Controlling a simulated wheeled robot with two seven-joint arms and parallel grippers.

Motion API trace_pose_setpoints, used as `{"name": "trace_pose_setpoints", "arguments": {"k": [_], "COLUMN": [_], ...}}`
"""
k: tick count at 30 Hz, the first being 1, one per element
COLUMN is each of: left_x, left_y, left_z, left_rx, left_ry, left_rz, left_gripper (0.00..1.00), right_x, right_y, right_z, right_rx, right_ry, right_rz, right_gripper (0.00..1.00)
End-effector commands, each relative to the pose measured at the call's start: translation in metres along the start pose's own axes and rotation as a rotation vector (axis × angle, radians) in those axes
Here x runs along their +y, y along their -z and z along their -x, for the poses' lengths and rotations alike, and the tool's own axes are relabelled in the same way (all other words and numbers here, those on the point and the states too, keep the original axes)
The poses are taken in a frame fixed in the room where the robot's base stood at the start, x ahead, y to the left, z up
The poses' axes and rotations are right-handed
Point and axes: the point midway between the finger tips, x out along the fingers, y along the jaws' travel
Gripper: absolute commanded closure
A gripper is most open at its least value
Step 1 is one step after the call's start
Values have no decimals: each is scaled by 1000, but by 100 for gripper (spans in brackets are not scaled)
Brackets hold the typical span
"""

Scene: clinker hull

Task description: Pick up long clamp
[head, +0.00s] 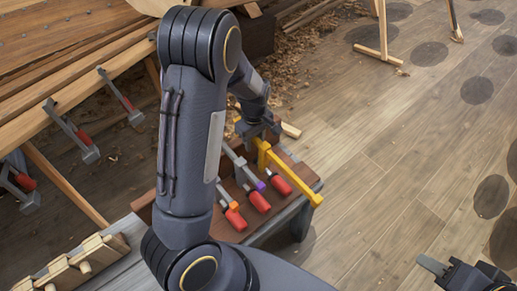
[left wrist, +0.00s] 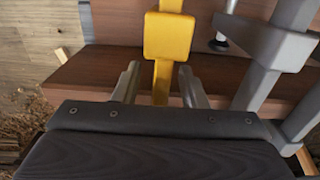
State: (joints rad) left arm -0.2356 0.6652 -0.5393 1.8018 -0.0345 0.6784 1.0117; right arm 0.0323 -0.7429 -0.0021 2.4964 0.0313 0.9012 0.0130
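A yellow clamp (head: 291,182) lies over the tool cart, its bar slanting down to the right past the cart's edge. It is likely the long clamp. My left gripper (head: 262,128) is at its upper end. In the left wrist view, the yellow bar (left wrist: 162,80) passes between the two fingers of my left gripper (left wrist: 158,86), with a gap on each side. The gripper is open around it. A yellow block (left wrist: 168,36) sits just beyond the fingertips. My right gripper (head: 434,266) is at the lower right, away from the clamps, partly cut off by the frame.
Grey clamps with red handles (head: 235,218) (head: 259,201) stand close beside the yellow one on the cart (head: 309,172). A grey clamp (left wrist: 260,50) is near my left gripper's right finger. More clamps (head: 72,132) hang on the hull at left. The floor at right is open.

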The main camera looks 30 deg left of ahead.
Motion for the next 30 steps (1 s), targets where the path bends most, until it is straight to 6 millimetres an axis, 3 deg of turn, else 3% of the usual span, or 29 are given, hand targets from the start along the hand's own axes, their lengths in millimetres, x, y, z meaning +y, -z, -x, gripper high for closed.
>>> {"name": "trace_pose_setpoints", "arguments": {"k": [6, 15, 30], "left_x": [0, 0, 0], "left_y": [0, 0, 0], "left_z": [0, 0, 0], "left_rx": [0, 0, 0], "left_ry": [-1, -1, -1], "left_rz": [0, 0, 0], "left_gripper": [62, 100, 100], "right_x": [0, 0, 0], "right_y": [0, 0, 0], "right_z": [0, 0, 0], "right_rx": [0, 0, 0], "right_ry": [0, 0, 0], "right_rz": [0, 0, 0], "right_gripper": [64, 64, 64]}}
